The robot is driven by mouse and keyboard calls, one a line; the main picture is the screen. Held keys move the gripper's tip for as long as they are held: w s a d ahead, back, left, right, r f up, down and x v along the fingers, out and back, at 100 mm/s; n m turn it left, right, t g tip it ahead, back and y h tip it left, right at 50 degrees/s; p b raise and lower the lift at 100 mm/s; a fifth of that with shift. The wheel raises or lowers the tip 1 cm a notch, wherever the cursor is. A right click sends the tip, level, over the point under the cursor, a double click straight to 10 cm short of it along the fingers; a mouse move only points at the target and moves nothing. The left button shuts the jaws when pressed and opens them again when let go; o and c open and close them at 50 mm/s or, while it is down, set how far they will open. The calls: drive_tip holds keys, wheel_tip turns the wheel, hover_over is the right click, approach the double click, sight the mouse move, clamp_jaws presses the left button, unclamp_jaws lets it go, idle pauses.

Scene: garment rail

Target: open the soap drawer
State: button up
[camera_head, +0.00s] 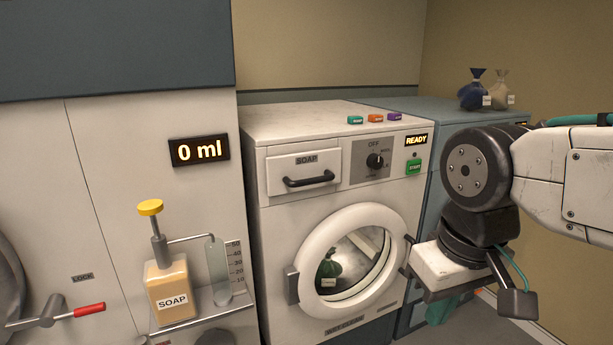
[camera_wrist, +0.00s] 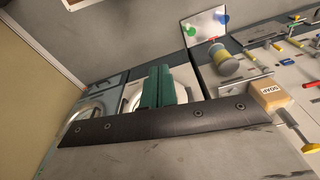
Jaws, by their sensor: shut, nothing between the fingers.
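The soap drawer (camera_head: 303,172) is a white front labelled SOAP at the upper left of the white washing machine (camera_head: 275,225). It looks shut, with a dark bar handle (camera_head: 309,181) across it. My gripper (camera_head: 441,310) hangs at the right in the head view, lower than the drawer and well to the right of its handle. Its green fingers are partly hidden there behind the wrist parts. In the wrist view my gripper (camera_wrist: 165,88) shows its green fingers together and empty. I cannot make out the drawer in the wrist view.
The round door (camera_head: 300,270) has a green bag (camera_head: 328,270) behind its glass. A soap pump bottle (camera_head: 171,292) stands on a shelf left of the machine. Coloured blocks (camera_head: 375,118) lie on the machine's top. A blue cabinet (camera_head: 455,110) with two bags stands at right.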

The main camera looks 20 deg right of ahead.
drive_tip(key=o, duration=0.5)
drive_tip(key=shift+o, duration=1.3)
drive_tip(key=shift+w+f, duration=0.1)
drive_tip(key=shift+f, duration=0.2)
drive_tip(key=m+t+y, duration=0.2)
drive_tip(key=m+t, duration=1.2)
drive_tip(key=m, duration=0.2)
approach(315, 181)
drive_tip(key=w, duration=0.3)
drive_tip(key=x, duration=0.8)
drive_tip(key=shift+a+f, duration=0.25)
drive_tip(key=shift+f, duration=0.05)
drive_tip(key=shift+c, duration=0.4)
